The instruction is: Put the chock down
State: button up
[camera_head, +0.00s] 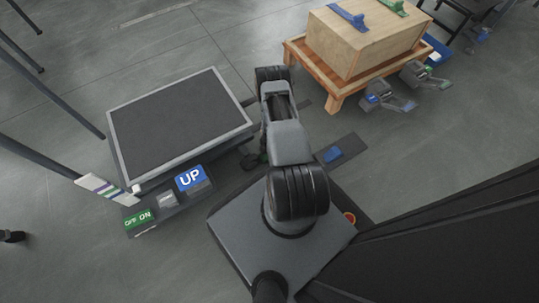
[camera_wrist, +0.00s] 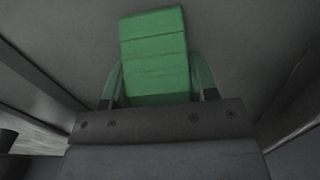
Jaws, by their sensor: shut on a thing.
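The chock (camera_wrist: 155,50) is a green block with faint cross lines, in the upper middle of the wrist view. My gripper (camera_wrist: 157,82) is shut on it, one finger on each side. Dark grey floor-like surface shows around the chock; I cannot tell whether the chock touches it. In the head view my arm reaches away from me, and its links hide most of the gripper and the chock.
A lift platform (camera_head: 180,120) with a dark top stands left of my arm, with a blue UP button (camera_head: 190,178) and green OFF/ON panel (camera_head: 138,219). A wooden box (camera_head: 360,45) sits on a wooden stand (camera_head: 335,101) at upper right.

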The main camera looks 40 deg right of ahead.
jog(key=shift+f, duration=0.5)
jog(key=o, duration=1.2)
jog(key=shift+f, duration=0.1)
